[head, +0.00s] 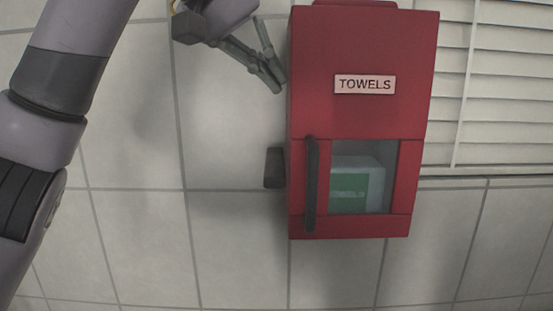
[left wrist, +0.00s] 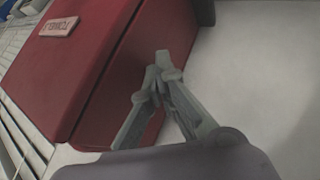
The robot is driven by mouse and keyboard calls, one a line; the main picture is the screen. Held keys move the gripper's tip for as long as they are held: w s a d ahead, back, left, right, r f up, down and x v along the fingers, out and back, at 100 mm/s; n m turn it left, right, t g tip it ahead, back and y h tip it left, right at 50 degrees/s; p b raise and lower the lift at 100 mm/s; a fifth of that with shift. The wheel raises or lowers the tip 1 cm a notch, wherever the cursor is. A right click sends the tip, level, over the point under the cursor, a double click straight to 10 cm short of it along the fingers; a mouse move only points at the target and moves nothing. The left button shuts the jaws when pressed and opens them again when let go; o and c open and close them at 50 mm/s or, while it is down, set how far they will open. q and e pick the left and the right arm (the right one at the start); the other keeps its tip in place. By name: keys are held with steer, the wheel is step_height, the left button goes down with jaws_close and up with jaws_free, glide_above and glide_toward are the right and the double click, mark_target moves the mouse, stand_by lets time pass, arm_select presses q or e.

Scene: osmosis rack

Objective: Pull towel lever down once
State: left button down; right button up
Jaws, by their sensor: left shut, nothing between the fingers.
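A red towel dispenser (head: 362,115) with a "TOWELS" label is fixed on the tiled wall in the head view. A dark lever (head: 274,168) sticks out at its lower left side. My left gripper (head: 279,86) is shut and empty beside the dispenser's upper left side, above the lever. In the left wrist view the gripper's fingertips (left wrist: 160,66) meet in front of the dispenser's red side (left wrist: 100,60); whether they touch it I cannot tell. My right gripper is not in view.
The dispenser's front has a dark vertical handle (head: 311,185) and a window with a green and white pack (head: 355,187) behind it. White blinds (head: 497,85) are at the right. The tiled wall (head: 230,240) left of and below the dispenser is clear.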

arm_select(q)
glide_above(270, 159)
step_height(270, 159, down, 6)
steer(key=shift+w+a+r, duration=0.1)
steer(key=shift+f+b, duration=1.1)
steer(key=shift+f, duration=0.2)
stand_by(0.3)
steer(key=shift+f, duration=0.4)
